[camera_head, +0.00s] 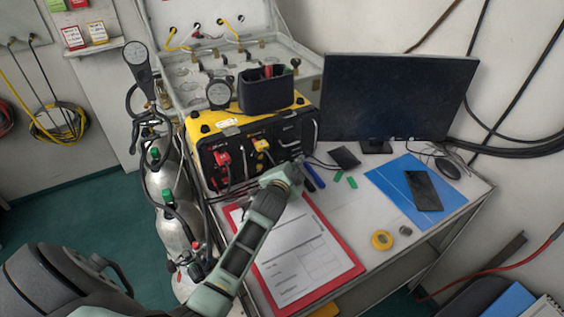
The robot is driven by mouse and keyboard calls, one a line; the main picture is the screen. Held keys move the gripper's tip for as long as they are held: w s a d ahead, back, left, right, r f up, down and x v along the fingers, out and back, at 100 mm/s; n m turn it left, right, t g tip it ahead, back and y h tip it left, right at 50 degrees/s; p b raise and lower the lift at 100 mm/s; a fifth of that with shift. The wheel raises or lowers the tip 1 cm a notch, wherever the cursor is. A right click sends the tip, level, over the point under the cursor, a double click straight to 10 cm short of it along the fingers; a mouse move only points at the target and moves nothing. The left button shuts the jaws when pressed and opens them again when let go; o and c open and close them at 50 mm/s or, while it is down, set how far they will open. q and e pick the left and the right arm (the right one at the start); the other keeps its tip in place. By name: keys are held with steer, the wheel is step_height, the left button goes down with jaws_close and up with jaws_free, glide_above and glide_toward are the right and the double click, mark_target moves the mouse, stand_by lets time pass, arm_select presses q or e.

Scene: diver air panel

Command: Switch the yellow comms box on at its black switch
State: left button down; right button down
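The yellow comms box (201,127) stands on the left part of the desk, with a black front panel that carries a red plug and a yellow plug. My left arm reaches in from the lower left over a red clipboard. Its end, with my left gripper (297,170), is just in front of the lower right part of the box's panel. The fingers are too small and dark against the panel to tell open from shut, or whether they touch it. I cannot make out the black switch; the arm's end may hide it. My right gripper is not in view.
A black bin (268,93) and a gauge (220,93) sit on top of the box. Gas cylinders (172,182) stand left of it. A monitor (395,95) stands behind right. The clipboard (350,268), blue tool handles (314,175) and a yellow tape roll (381,240) lie on the desk.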

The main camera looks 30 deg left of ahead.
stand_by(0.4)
arm_select(q)
steer(key=shift+w+a, duration=0.25)
steer(key=shift+a, duration=0.1)
steer(key=shift+w+a, duration=0.15)
steer(key=shift+a, duration=0.15)
stand_by(0.6)
steer(key=shift+d, duration=0.1)
steer(key=shift+s+d+p, duration=0.4)
steer(key=shift+d+p, duration=0.15)
steer(key=shift+s+d, duration=0.25)
steer(key=shift+d, duration=0.2)
steer(key=shift+s+d+r+p, duration=0.2)
steer(key=shift+s+d+p, duration=0.25)
steer(key=shift+d, duration=0.4)
steer(key=shift+s+d+r+p, duration=0.15)
steer(key=shift+s+d+p, duration=0.15)
steer(key=shift+s+d, duration=0.4)
steer(key=shift+w+d, duration=0.15)
